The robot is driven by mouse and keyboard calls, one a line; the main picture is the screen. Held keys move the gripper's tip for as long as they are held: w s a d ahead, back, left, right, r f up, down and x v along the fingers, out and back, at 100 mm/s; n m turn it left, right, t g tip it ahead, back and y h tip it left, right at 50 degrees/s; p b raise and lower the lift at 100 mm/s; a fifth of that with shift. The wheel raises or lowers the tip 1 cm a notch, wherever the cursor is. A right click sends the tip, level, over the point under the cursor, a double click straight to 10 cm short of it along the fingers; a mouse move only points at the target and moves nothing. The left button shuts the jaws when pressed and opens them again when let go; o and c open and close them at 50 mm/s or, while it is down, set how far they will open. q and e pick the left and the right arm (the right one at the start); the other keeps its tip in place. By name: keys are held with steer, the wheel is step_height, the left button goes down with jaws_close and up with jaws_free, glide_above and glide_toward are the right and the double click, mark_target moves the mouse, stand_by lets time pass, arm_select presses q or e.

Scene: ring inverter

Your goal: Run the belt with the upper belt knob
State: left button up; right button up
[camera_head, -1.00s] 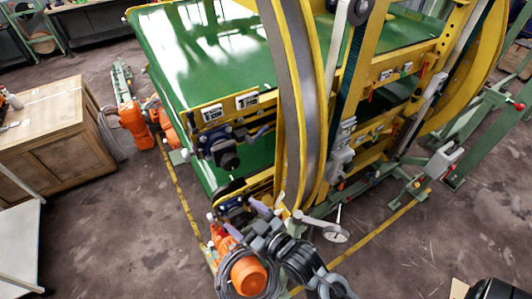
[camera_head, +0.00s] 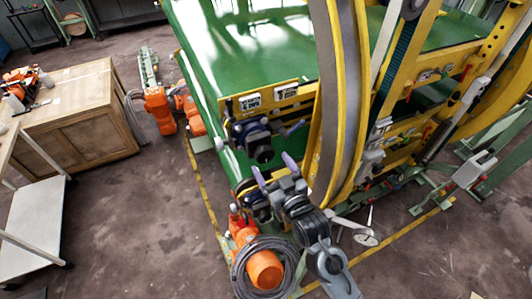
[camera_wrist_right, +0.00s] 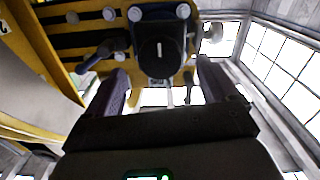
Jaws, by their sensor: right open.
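The upper belt knob (camera_head: 262,150) is a black knob on a dark mount at the near corner of the upper yellow frame rail. In the right wrist view it is the black, rounded block with a white mark (camera_wrist_right: 160,50), ahead of and between the fingers. My right gripper (camera_head: 274,168) is open, its two purple-grey fingers pointing up just below the knob. In the right wrist view the open gripper (camera_wrist_right: 160,78) has nothing between its pads; I cannot tell whether it touches the knob. My left gripper is not in view.
The green belt (camera_head: 245,60) lies behind the knob. A lower dark knob unit (camera_head: 258,207) sits below, partly hidden by my gripper. A curved yellow-grey ring (camera_head: 345,90) stands close on the right. Orange motors (camera_head: 265,268) are below.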

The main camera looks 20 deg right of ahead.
mark_target(266, 157)
steer(key=shift+w+a+p, duration=0.2)
steer(key=shift+w+p, duration=0.3)
steer(key=shift+w, duration=1.85)
steer(key=c, duration=1)
steer(key=shift+c, duration=0.2)
steer(key=shift+n, duration=0.4)
